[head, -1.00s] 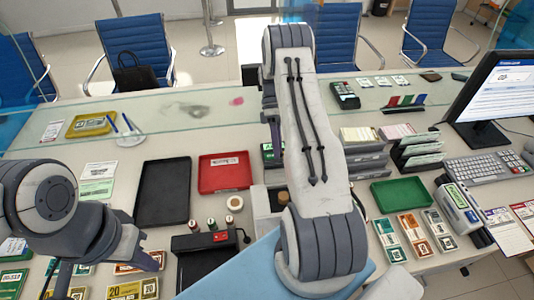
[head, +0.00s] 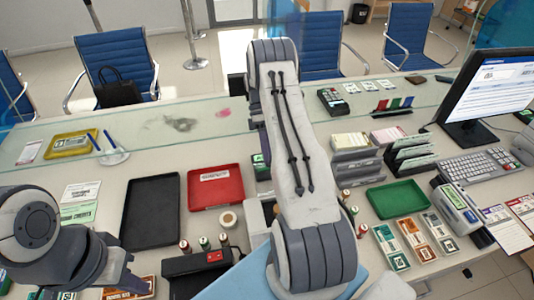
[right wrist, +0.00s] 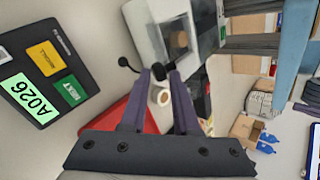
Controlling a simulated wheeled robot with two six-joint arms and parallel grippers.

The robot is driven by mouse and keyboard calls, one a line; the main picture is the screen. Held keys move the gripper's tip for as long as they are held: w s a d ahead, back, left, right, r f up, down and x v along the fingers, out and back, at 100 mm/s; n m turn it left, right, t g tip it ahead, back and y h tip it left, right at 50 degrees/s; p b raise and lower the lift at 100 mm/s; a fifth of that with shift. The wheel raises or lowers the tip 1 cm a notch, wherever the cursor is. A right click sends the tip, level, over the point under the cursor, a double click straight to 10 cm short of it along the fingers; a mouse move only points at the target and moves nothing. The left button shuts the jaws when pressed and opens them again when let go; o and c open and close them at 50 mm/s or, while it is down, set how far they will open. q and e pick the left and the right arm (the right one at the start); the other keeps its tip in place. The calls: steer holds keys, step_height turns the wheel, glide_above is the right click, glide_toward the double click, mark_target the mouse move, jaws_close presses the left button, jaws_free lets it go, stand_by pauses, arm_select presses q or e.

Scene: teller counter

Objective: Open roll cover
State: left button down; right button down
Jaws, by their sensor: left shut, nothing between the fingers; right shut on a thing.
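A pale printer-like box (right wrist: 147,38) with a dark window in its cover shows at the top of the right wrist view. A brownish round thing, perhaps the roll, shows inside. My right gripper (right wrist: 160,74) is shut on a small dark handle at the box's near edge. A thin dark rod with a round end (right wrist: 123,62) sticks out beside it. I cannot tell how far the cover is raised. In the head view my right arm hides the right gripper and most of the box (head: 257,218). My left gripper (head: 122,272) is shut and empty over the front left counter.
A black tray (head: 151,213) and a red tray (head: 216,187) lie left of my right arm. Small rolls (head: 205,243) and a black device (head: 195,268) stand in front. A green tray (head: 398,199), card racks and a monitor (head: 490,92) are at the right.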

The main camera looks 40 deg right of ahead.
steer(key=f, duration=0.1)
steer(key=s+f, duration=0.1)
steer(key=shift+s+f, duration=0.1)
steer(key=shift+f, duration=0.2)
steer(key=c, duration=0.6)
jaws_free()
steer(key=shift+a, duration=0.1)
steer(key=s+d+r+b, duration=0.4)
steer(key=s+d+r, duration=0.2)
steer(key=s+r, duration=0.3)
step_height(320, 180, up, 4)
steer(key=shift+w, duration=0.1)
